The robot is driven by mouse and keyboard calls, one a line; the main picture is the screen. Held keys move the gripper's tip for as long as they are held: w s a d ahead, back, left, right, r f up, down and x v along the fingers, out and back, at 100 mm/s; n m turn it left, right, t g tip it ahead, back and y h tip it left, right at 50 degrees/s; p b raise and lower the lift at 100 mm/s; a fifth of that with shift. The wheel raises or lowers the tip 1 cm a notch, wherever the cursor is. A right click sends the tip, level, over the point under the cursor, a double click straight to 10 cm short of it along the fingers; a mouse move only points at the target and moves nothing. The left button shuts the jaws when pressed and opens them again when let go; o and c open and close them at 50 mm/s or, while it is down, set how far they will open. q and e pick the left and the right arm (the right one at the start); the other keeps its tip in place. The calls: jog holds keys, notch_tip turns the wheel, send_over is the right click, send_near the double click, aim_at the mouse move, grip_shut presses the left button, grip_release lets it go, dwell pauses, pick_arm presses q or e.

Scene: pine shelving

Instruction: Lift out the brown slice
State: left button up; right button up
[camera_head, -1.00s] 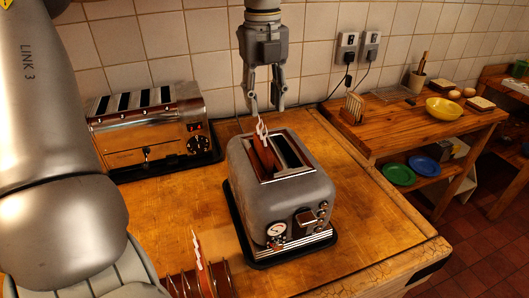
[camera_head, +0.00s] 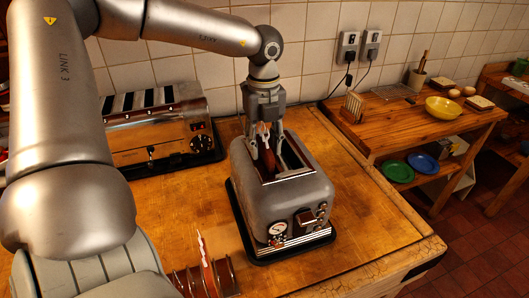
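The brown slice (camera_head: 267,158), reddish brown with a pale wavy streak, stands up out of the left slot of the two-slot grey toaster (camera_head: 283,200). My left gripper (camera_head: 265,153) points straight down over that slot. Its fingers sit on either side of the slice's top, about as far apart as before, so it looks open; contact with the slice cannot be made out. The right slot looks dark and empty. A similar brown slice (camera_head: 206,262) stands in a wire rack (camera_head: 227,276) at the front. My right gripper is not in view.
A long chrome toaster (camera_head: 160,137) stands behind on the left. A side table on the right bears a yellow bowl (camera_head: 443,108), eggs and a small toast rack (camera_head: 354,107). Green (camera_head: 397,171) and blue (camera_head: 424,163) plates lie on its lower shelf. The counter right of the grey toaster is clear.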

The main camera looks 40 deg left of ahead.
pick_arm(q)
jog(key=shift+c, duration=0.5)
grip_shut()
jog(key=shift+r, duration=0.1)
jog(key=shift+r, duration=0.3)
notch_tip(320, 180, up, 9)
jog(key=shift+r+b, duration=0.15)
jog(key=shift+b, duration=0.95)
